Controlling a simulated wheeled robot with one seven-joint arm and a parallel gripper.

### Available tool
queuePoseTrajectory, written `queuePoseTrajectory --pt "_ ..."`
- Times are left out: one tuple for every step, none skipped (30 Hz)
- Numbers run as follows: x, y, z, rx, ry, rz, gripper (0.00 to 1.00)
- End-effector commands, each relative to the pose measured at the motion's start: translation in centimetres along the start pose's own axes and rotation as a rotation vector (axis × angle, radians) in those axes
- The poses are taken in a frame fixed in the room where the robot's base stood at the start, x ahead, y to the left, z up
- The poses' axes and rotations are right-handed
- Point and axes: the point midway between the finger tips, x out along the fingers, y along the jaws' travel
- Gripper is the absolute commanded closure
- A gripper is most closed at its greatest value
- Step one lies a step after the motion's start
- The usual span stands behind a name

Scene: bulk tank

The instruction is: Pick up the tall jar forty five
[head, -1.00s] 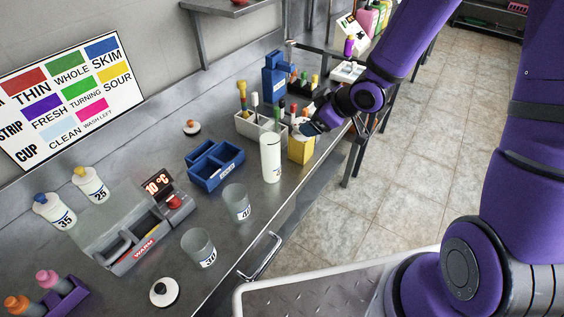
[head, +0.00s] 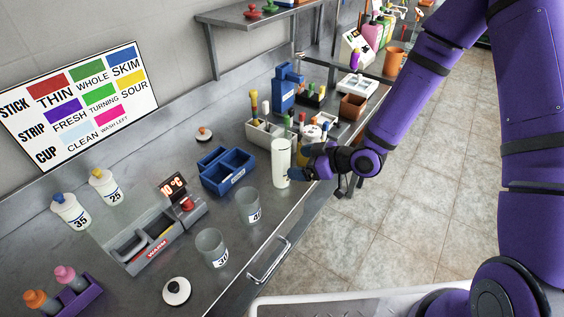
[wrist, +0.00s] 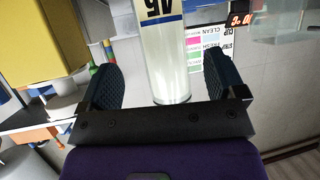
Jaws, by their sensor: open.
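The tall jar forty five (head: 280,163) is a slim, whitish cylinder standing upright on the metal bench near its front edge. In the wrist view the jar (wrist: 163,60) shows its dark number label upside down, with the digits 45 readable. My gripper (head: 298,172) is beside the jar on its right in the head view. In the wrist view my gripper (wrist: 160,78) is open, its two dark ridged fingers on either side of the jar, with gaps visible on both sides. The fingertips are partly hidden in the head view.
Cups marked 40 (head: 248,205) and 30 (head: 212,248) stand to the left. A blue bin (head: 228,172) and a grey caddy (head: 262,132) with several bottles are behind. A yellow container (wrist: 40,42) is close to my gripper. A white lid (head: 176,291) lies on the bench.

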Motion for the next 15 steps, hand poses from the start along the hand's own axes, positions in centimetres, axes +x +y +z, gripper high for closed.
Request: queuePoseTrajectory --pt "0.4 -0.1 0.0 0.000 0.000 -0.002 0.11" --pt "0.6 -0.1 0.0 -0.001 0.000 -0.001 0.11" --pt "0.7 0.0 0.0 -0.001 0.000 -0.001 0.11" --pt "0.8 0.0 0.0 -0.001 0.000 -0.001 0.11" --pt "0.9 0.0 0.0 -0.001 0.000 -0.001 0.11" --pt "1.1 0.0 0.0 -0.001 0.000 -0.001 0.11" --pt "1.3 -0.1 0.0 -0.001 0.000 -0.001 0.11" --pt "1.5 -0.1 0.1 0.000 0.000 -0.001 0.11" --pt "1.9 -0.2 0.1 0.000 -0.001 -0.001 0.11" --pt "2.3 -0.2 0.1 0.001 -0.001 -0.002 0.11" --pt "2.7 -0.3 0.2 0.000 -0.001 -0.003 0.11" --pt "3.3 -0.3 0.2 0.000 0.000 -0.002 0.11" --pt "3.8 -0.3 0.2 0.000 -0.001 -0.002 0.11" --pt "4.2 -0.4 0.3 0.000 -0.001 -0.003 0.11" --pt "4.8 -0.3 0.3 0.000 0.000 -0.002 0.11"
